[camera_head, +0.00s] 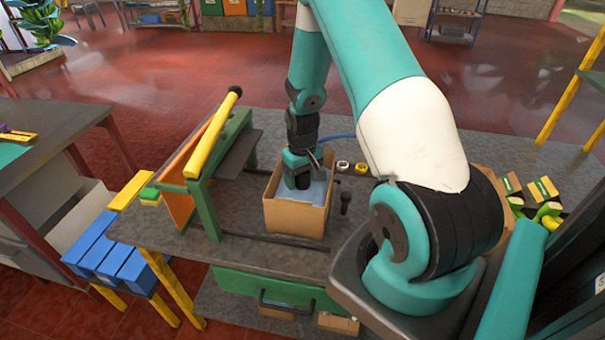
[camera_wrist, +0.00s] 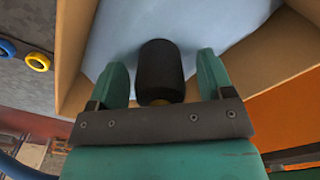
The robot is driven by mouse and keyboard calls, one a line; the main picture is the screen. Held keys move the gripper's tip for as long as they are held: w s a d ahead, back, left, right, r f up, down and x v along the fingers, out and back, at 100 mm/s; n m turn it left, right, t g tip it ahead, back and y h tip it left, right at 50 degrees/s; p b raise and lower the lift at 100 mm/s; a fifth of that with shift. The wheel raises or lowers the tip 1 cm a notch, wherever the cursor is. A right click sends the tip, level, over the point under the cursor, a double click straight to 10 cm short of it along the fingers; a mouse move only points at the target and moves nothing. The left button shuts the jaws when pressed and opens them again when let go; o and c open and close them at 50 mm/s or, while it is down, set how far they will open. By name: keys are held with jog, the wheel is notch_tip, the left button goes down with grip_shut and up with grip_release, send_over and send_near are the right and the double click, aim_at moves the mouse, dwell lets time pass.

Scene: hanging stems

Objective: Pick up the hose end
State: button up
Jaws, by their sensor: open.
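A black cylinder with a brass-coloured base (camera_wrist: 160,72) stands between the two teal fingers of my gripper (camera_wrist: 163,80) in the wrist view. It looks like the hose end, but I cannot tell for sure. The gripper is open, with a gap on each side of the cylinder. In the head view my gripper (camera_head: 300,180) reaches down into an open cardboard box (camera_head: 296,220), and the cylinder is hidden there. A blue hose (camera_head: 337,137) shows behind my gripper. A blue tube also shows at the lower left of the wrist view (camera_wrist: 18,168).
The box has a pale blue bottom (camera_wrist: 115,30); its walls stand close around my gripper. Two rings (camera_head: 352,168) and a dark upright peg (camera_head: 345,203) are right of the box. A green frame with a yellow bar (camera_head: 212,135) stands at the left.

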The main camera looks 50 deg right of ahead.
jog(key=c, duration=1.2)
jog(key=shift+c, duration=0.2)
